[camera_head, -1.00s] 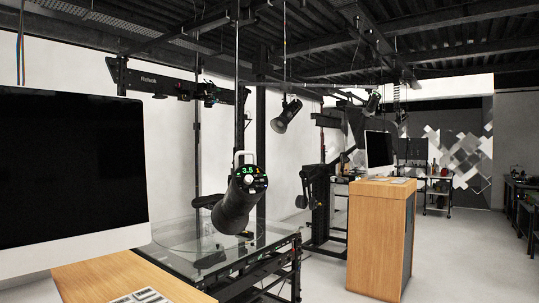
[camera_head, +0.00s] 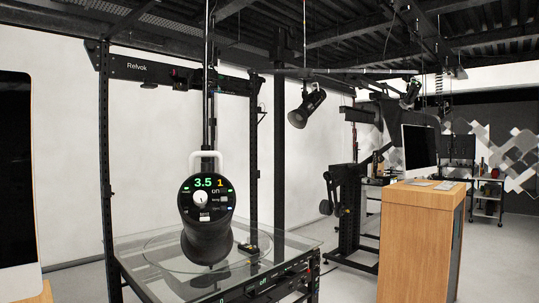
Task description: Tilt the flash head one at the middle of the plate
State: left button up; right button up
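A black flash head (camera_head: 207,215) hangs on a vertical pole in front of the glass turntable plate (camera_head: 150,250). Its round back panel faces me, with a green "3.5", a yellow "1", a white knob and a white loop handle (camera_head: 207,158) on top. Its barrel points away and downward towards the plate. A second flash head (camera_head: 307,106) hangs further back to the right, with its front turned down to the left. A further lamp (camera_head: 410,92) hangs at the far right. Neither of my grippers shows in the view.
A black frame labelled "Relvok" (camera_head: 150,70) stands around the turntable. A monitor edge (camera_head: 15,180) and part of a wooden desk (camera_head: 40,293) are at the left. A wooden cabinet (camera_head: 418,245) with a monitor stands right. Grey floor (camera_head: 500,265) is clear at the far right.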

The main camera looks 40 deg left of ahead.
aim_at(209, 235)
jog(key=u, duration=0.2)
jog(key=i, duration=1.25)
jog(key=u, duration=1)
jog(key=i, duration=0.6)
jog(key=u, duration=0.45)
jog(key=k, duration=0.95)
jog(key=u, duration=0.2)
jog(key=i, duration=0.95)
jog(key=z, duration=0.1)
